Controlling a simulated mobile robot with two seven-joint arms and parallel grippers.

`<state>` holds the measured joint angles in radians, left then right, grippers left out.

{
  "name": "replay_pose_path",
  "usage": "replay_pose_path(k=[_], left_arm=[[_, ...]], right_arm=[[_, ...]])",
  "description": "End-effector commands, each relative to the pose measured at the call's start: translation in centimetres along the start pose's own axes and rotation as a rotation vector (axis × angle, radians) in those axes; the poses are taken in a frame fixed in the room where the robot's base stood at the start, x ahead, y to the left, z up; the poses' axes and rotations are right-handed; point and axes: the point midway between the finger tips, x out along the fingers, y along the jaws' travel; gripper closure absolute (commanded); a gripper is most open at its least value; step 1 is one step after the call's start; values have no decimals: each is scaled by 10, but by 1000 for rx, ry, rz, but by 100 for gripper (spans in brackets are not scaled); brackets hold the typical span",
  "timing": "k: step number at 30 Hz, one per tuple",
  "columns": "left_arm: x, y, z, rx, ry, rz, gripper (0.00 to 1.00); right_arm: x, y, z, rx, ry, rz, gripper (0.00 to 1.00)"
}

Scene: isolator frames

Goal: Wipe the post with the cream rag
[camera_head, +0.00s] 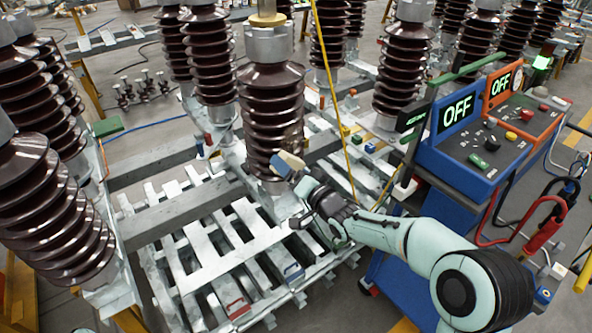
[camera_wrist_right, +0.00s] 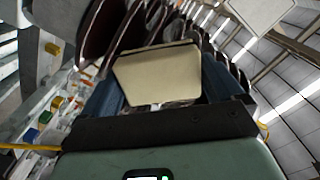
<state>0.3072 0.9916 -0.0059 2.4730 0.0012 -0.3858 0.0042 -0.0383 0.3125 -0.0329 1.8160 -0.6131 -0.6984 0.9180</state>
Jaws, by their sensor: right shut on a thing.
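The post (camera_head: 270,100) is a dark brown ribbed insulator with a grey metal cap, standing upright in the middle of the head view. A dull brownish patch shows on its lower right ribs. My right gripper (camera_head: 287,166) reaches in from the right at the post's lower ribs. It is shut on the cream rag (camera_head: 291,159). In the right wrist view the cream rag (camera_wrist_right: 158,75) sits between the blue fingers, with dark ribs (camera_wrist_right: 122,25) close behind it. I cannot tell whether the rag touches the post. My left gripper is not in view.
Similar ribbed posts (camera_head: 45,215) stand left and behind. A blue control box (camera_head: 470,140) reading OFF stands right. A yellow cable (camera_head: 333,85) hangs right of the post.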

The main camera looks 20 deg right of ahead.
Motion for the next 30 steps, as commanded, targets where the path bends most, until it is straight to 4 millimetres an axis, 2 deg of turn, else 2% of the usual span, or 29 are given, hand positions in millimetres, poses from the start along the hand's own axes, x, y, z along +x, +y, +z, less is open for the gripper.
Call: replay_pose_path(k=[18,30], left_arm=[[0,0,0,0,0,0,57],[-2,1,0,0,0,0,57]], right_arm=[[2,0,0,-1,0,0,30],[9,0,0,-1,0,1,30]])
